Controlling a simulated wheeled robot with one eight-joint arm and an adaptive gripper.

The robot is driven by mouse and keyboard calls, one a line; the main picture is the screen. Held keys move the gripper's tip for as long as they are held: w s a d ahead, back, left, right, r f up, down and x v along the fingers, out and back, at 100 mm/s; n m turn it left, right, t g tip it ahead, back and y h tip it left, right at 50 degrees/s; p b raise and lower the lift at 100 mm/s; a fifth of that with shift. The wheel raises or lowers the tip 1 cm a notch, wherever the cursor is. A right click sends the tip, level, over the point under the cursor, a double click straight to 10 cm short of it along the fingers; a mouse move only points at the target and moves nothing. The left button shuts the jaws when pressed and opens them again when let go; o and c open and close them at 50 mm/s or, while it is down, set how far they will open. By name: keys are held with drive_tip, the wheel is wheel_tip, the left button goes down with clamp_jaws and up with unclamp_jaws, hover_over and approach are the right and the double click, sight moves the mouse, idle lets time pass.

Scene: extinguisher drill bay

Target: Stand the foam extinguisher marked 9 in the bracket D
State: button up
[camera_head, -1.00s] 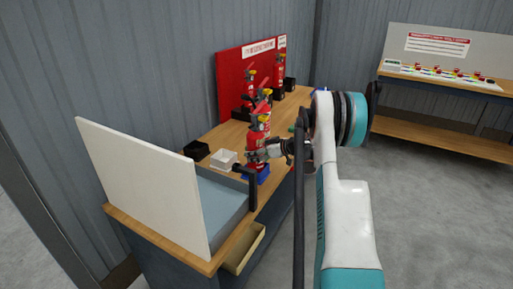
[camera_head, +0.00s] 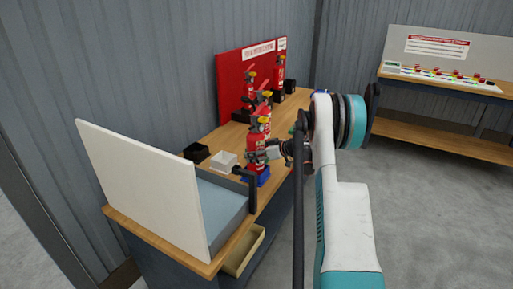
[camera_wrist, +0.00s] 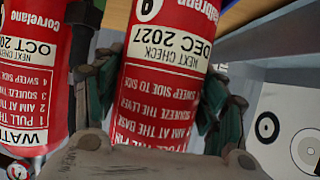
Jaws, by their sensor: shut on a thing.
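My gripper (camera_head: 268,152) is shut around the body of a red extinguisher (camera_head: 256,139), which stands upright over a blue base (camera_head: 262,176) near the bench's front edge. I cannot tell whether it touches that base. In the wrist view the held extinguisher (camera_wrist: 160,95) sits between dark green fingers; its label reads DEC 2027 upside down, with a partly cut-off digit in a circle. A second red extinguisher (camera_wrist: 35,80), labelled OCT and WAT..., is close on the left. No letter D is readable, so I cannot tell which bracket is D.
A red board (camera_head: 232,85) stands behind more extinguishers (camera_head: 279,70). A white box (camera_head: 224,160) and a black box (camera_head: 196,152) sit left of the held extinguisher. A pale upright panel (camera_head: 145,185) and grey-blue tray (camera_head: 219,205) fill the near end. An open drawer (camera_head: 244,252) juts out.

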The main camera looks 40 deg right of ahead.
sight(256, 140)
drive_tip(key=shift+r+p, duration=1.35)
drive_tip(key=shift+r, duration=1.85)
